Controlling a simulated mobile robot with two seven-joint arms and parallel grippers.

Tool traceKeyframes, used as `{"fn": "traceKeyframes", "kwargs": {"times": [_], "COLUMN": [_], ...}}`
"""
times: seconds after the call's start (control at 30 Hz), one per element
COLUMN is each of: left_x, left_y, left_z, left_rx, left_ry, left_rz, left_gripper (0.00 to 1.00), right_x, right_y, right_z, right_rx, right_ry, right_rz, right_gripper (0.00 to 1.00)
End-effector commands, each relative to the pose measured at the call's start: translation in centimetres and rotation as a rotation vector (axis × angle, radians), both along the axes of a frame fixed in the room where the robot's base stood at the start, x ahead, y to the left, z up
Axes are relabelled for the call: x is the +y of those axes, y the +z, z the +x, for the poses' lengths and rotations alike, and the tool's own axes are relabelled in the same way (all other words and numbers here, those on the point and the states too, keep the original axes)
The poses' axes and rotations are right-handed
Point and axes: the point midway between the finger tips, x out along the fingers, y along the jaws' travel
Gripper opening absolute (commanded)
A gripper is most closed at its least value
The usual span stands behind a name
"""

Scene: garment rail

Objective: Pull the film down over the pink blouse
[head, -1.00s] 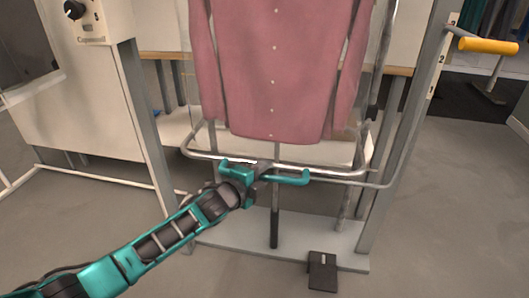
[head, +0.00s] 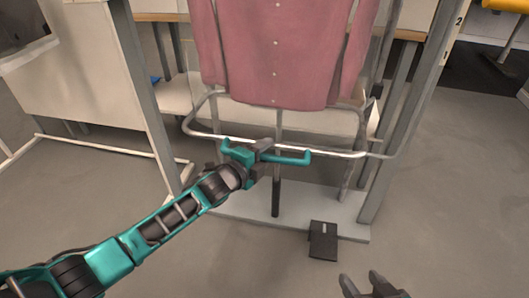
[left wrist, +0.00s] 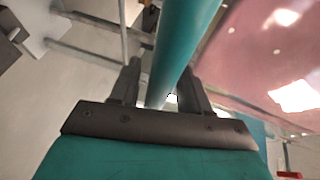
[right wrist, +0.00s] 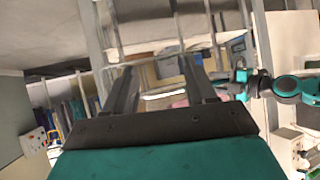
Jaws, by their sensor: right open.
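The pink blouse (head: 275,50) hangs upright at the top of the head view; its upper part is cut off. A metal hoop (head: 200,135) with a teal handle (head: 295,158) sits in front of and below its hem. My left gripper (head: 258,150) is at the handle. In the left wrist view its fingers (left wrist: 163,95) are closed around the teal bar. White glints in that view lie over the pink cloth (left wrist: 255,60), like clear film; the film's lower edge cannot be made out. My right gripper (head: 373,285) is open and empty, low in the head view, away from the rail.
A grey post (head: 400,130) stands right of the blouse. A pale base plate (head: 340,228) and a dark pedal (head: 323,240) lie below the hoop. A cream cabinet (head: 90,80) stands at the left. The floor at the right is clear.

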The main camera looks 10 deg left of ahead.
Motion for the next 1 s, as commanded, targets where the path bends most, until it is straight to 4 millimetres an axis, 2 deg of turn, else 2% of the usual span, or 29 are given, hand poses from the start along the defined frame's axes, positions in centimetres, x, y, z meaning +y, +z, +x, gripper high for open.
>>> {"fn": "traceKeyframes", "kwargs": {"times": [0.27,0.5,0.7,1.0], "left_x": [0.3,2.0,3.7,5.1], "left_y": [0.3,1.3,1.9,2.5], "left_z": [-0.7,-4.6,-8.1,-11.2], "left_rx": [-0.003,0.0,0.001,0.0], "left_ry": [-0.002,-0.002,-0.001,-0.001], "left_rz": [0.001,0.002,0.001,0.001], "left_gripper": [0.46,0.46,0.46,0.46], "right_x": [-0.1,-0.5,-1.0,-1.3], "right_y": [0.5,1.8,1.8,1.8], "right_z": [0.0,0.1,-0.3,-0.5], "right_rx": [-0.002,-0.011,-0.003,-0.002], "right_ry": [-0.001,-0.01,-0.015,-0.016], "right_rz": [-0.001,-0.008,-0.018,-0.028], "right_gripper": [0.56,0.56,0.56,0.56]}}
